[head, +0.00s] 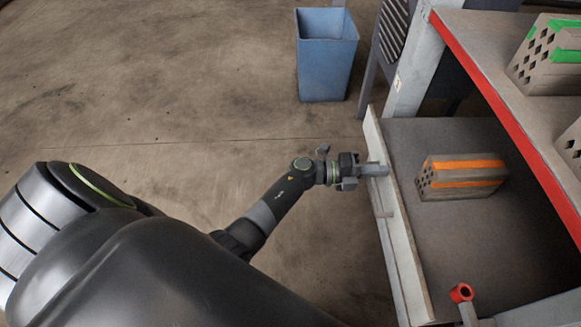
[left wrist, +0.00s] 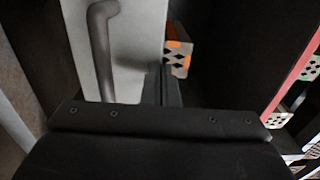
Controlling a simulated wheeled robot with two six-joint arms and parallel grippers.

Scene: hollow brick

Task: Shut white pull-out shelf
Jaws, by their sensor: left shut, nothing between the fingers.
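The white pull-out shelf (head: 403,245) sticks out from the rack on the right of the head view, its white front board facing my arm. A grey handle (left wrist: 101,45) is on this front in the left wrist view. A hollow brick with orange stripes (head: 462,177) lies on the shelf's grey floor; part of it shows in the left wrist view (left wrist: 178,50). My left gripper (head: 376,170) is shut and empty, at the front board near its upper part; I cannot tell whether it touches. My right gripper is not in view.
A fixed upper shelf with a red edge (head: 505,115) overhangs on the right, holding a green-striped brick (head: 548,60). A red-capped post (head: 461,293) stands near the bottom. A blue bin (head: 326,60) stands at the back. The concrete floor on the left is clear.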

